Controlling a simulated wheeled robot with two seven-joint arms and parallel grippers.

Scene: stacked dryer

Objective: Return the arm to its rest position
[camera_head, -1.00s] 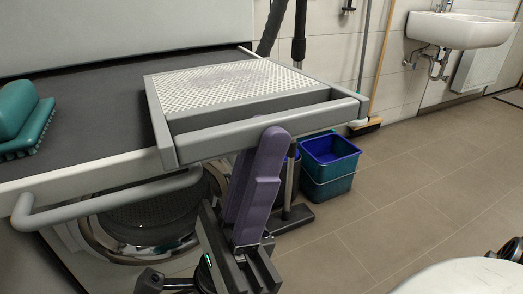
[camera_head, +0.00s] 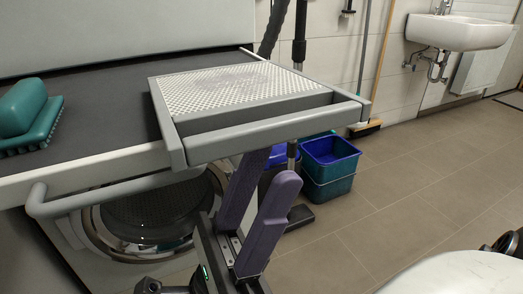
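My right gripper (camera_head: 271,172) has two purple fingers pointing up, set apart with a gap and nothing seen between them. It is just below the front bar of the pulled-out grey tray (camera_head: 268,133) with a perforated white top. The tip of its farther finger is partly hidden by the tray's front edge. The nearer finger's tip shows clear, just under the bar. Whether either finger touches the tray I cannot tell. My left gripper is not in view.
A washing machine with a round door (camera_head: 150,222) stands below the dark worktop (camera_head: 95,105). A grey handle bar (camera_head: 110,194) juts out there. A green brush (camera_head: 28,118) lies on the worktop. Blue-green buckets (camera_head: 330,165), a broom (camera_head: 367,128) and a sink (camera_head: 458,32) are farther back.

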